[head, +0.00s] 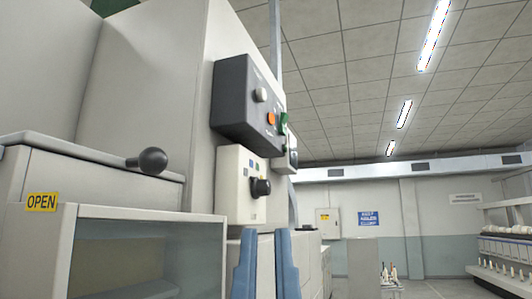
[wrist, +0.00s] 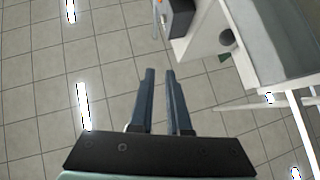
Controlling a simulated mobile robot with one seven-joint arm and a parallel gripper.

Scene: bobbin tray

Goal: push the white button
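The white button (head: 261,95) is a small pale round knob on the upper part of a dark grey control panel (head: 232,100), above an orange button (head: 271,118). The panel is fixed to the side of a tall white machine. My gripper (head: 265,231) shows at the bottom of the head view as two blue fingers with a gap between them. It is below the panel in the picture and apart from the button. In the wrist view my gripper (wrist: 160,70) is open and empty. A dark box with some orange shows at the top there; I cannot make out the white button.
A white box with a black knob (head: 261,187) sits below the panel. A green part (head: 283,122) is at the panel's right edge. A ball handle (head: 152,160) sticks out at the left, above a glass-fronted cabinet labelled OPEN (head: 41,202).

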